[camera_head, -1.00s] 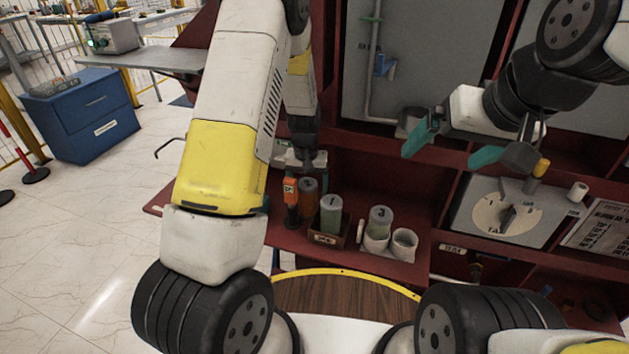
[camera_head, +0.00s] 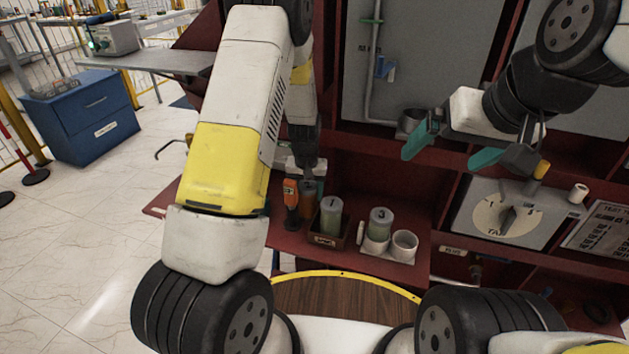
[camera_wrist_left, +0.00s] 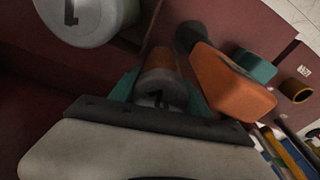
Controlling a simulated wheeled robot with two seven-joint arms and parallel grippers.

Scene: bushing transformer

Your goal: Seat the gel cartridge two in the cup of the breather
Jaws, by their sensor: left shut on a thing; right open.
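An orange-brown cartridge with a grey end (camera_wrist_left: 160,78) is between the teal fingers of my left gripper (camera_wrist_left: 165,92), which is shut on it. The mark on its end looks like a 2 but is hard to read. In the head view this cartridge (camera_head: 309,192) stands upright at the red shelf, its top partly covered by the gripper. Whether it touches the shelf cannot be told. A grey cup (camera_head: 411,121) sits under a vertical pipe on the back panel; I cannot tell whether it is the breather's cup. My right gripper (camera_head: 440,158) is open and empty before the panel.
An orange bottle-like object (camera_head: 291,205) stands close left of the held cartridge. Cartridge 1 (camera_head: 331,217) stands in a small box. Cartridge 3 (camera_head: 380,222) sits in a white cup beside an empty white cup (camera_head: 404,246).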

